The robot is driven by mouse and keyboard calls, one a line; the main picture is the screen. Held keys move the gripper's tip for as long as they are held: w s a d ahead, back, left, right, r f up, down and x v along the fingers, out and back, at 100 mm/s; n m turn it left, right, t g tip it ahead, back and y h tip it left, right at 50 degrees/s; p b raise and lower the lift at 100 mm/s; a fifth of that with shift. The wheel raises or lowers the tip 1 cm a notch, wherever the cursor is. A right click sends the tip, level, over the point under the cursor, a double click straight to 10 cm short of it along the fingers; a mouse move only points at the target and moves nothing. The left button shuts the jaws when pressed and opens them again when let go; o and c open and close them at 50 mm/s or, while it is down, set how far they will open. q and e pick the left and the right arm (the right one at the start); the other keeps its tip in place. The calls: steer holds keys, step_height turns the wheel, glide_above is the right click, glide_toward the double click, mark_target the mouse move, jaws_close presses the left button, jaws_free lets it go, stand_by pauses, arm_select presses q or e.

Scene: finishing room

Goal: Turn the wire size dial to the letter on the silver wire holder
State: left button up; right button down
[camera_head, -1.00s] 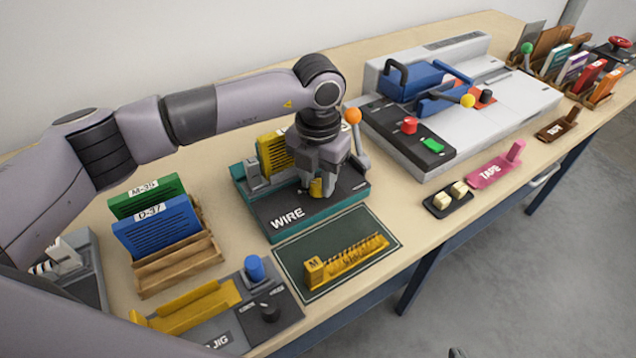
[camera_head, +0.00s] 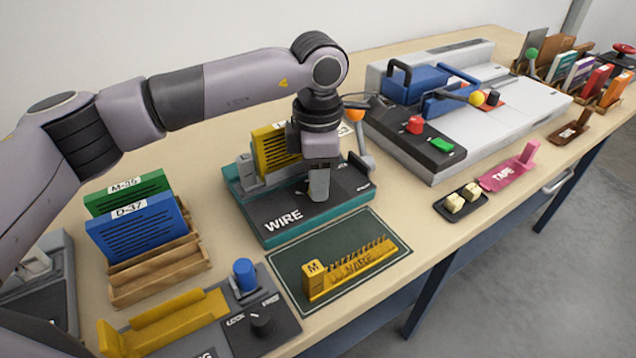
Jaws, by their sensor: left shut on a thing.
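The wire machine (camera_head: 285,222), a dark-topped teal block marked WIRE, stands mid-bench. My left gripper (camera_head: 319,192) points down onto its top and is shut on the size dial, which the fingers and wrist hide. The dial's letters and pointer cannot be read. A wire holder (camera_head: 362,262) with a comb of short teeth lies on the dark green mat (camera_head: 290,268) in front of the machine. It looks yellow-gold, not silver, and its end block carries the letter M. My right gripper is not in view.
An orange-knobbed lever (camera_head: 354,115) rises close to the right of my gripper. A yellow slotted block (camera_head: 276,150) stands behind it. Blue and green panels (camera_head: 140,232) stand in a wooden rack to the left. A grey press (camera_head: 440,160) is at the right.

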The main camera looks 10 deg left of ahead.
arm_select(q)
steer(key=m+b, duration=0.1)
steer(key=m, duration=0.3)
steer(key=shift+m+b, duration=0.35)
steer(key=shift+m, duration=0.05)
steer(key=m+b, duration=0.1)
steer(key=m, duration=0.3)
steer(key=shift+m, duration=0.4)
steer(key=o, duration=1)
steer(key=shift+o, duration=0.2)
steer(key=shift+r, duration=0.15)
steer(key=shift+r, duration=3.5)
